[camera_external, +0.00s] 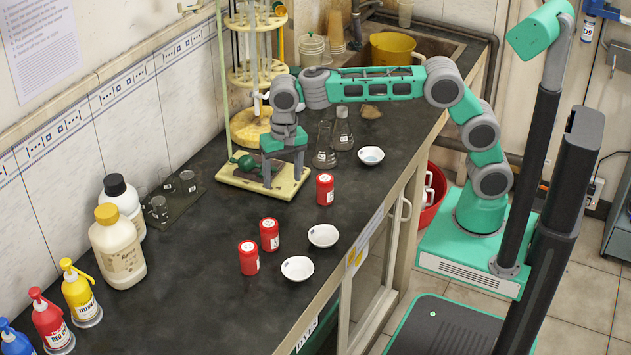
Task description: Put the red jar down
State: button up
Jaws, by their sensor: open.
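Three red jars with white labels stand upright on the dark bench top. One red jar (325,190) stands just right of the titration stand's base. A second red jar (269,235) and a third red jar (249,258) stand close together nearer the camera. Which of them the task means I cannot tell. The exact height of the fingertips is unclear.
White dishes (323,236), (298,269) and (370,156) lie along the bench's right side. Glass flasks (324,150) stand behind the first jar. Reagent bottles (117,248) and colored squeeze bottles (80,294) stand at left. The middle bench (190,265) is clear.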

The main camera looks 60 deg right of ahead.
jog(key=s+d+r+n+t, duration=0.1)
jog(key=s+d, duration=0.2)
jog(key=d, duration=0.4)
jog(key=s+d+r+n, duration=0.2)
jog(key=s+d, duration=0.1)
jog(key=d, duration=0.4)
jog(key=s+d+f+n+t, duration=0.1)
jog(key=s+d+f+n, duration=0.3)
jog(key=s+d, duration=0.8)
notch_tip(320, 180, down, 3)
jog(key=shift+s+r+n+t, duration=0.2)
jog(key=shift+s+n+t, duration=0.15)
jog(key=shift+s, duration=0.5)
jog(key=shift+o, duration=0.3)
